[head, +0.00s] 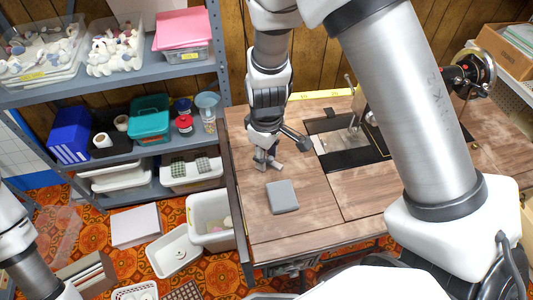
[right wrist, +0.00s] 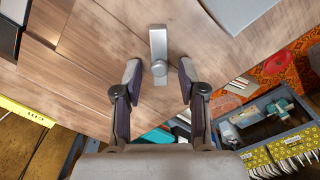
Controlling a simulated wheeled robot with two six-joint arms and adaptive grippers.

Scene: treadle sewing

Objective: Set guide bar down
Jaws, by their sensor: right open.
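The guide bar (right wrist: 158,42) is a short silver bar with a round knob. In the right wrist view it lies on the wooden table top, its knob end between my right fingertips (right wrist: 159,72). There is a gap on both sides, so my right gripper is open around it and not gripping it. In the head view my right gripper (head: 267,157) is low over the left part of the table, with the guide bar (head: 276,166) partly hidden at its fingers. My left arm shows at the lower left, but its gripper is out of view.
A grey pad (head: 283,197) lies just in front of the bar. The sewing machine (head: 455,82) and its dark bed plate (head: 345,140) are to the right. A shelf (head: 120,80) with bins stands left of the table. Bare wood surrounds the pad.

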